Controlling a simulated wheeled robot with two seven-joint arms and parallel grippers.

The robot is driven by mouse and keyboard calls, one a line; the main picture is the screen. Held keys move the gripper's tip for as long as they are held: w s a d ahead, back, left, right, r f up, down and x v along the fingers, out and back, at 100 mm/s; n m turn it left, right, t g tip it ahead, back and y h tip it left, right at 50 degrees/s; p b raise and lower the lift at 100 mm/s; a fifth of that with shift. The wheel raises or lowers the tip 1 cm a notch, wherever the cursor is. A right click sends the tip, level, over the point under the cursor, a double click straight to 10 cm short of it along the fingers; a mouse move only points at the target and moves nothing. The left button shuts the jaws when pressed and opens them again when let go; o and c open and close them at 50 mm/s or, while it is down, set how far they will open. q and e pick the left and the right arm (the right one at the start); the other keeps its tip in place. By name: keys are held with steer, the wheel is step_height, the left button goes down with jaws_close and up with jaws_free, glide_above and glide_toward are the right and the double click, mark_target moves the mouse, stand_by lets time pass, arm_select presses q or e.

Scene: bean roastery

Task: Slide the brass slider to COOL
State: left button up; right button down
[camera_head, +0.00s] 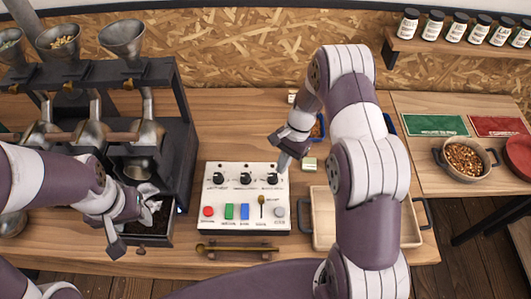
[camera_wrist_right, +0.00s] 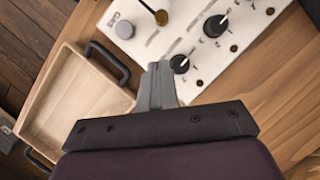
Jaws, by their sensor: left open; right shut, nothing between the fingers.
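The white control panel (camera_head: 228,218) has black knobs along the back, coloured buttons in front and a small upright brass lever (camera_head: 262,207) at right. Its labels are too small to read, so I cannot make out COOL. A long brass rod (camera_head: 240,248) with a rounded left end lies on a dark rest in front of the panel. I cannot tell which brass piece is the slider. My right gripper (camera_head: 283,161) is shut and empty, near the panel's back right knob; its fingers (camera_wrist_right: 158,80) show beside the panel edge. My left gripper (camera_head: 135,220) is open at the dark bin.
A wooden tray (camera_head: 320,240) with dark handles stands right of the panel, partly behind my right arm. A dark hopper stand (camera_head: 180,100) with metal funnels is at left.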

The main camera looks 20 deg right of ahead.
steer(key=w, duration=0.2)
steer(key=m+p, duration=0.1)
steer(key=p, duration=0.2)
glide_above(269, 194)
steer(key=shift+y, duration=0.3)
step_height(269, 194, down, 7)
steer(key=shift+d+r, duration=0.1)
steer(key=shift+d, duration=0.05)
steer(key=shift+w+f, duration=0.1)
steer(key=shift+f, duration=0.3)
arm_select(q)
steer(key=r, duration=0.1)
steer(key=s+r, duration=0.1)
steer(key=r, duration=0.1)
steer(key=shift+a+r, duration=0.1)
steer(key=shift+r, duration=0.05)
steer(key=shift+s, duration=0.1)
arm_select(e)
steer(key=shift+s+r, duration=0.1)
steer(key=shift+s, duration=0.1)
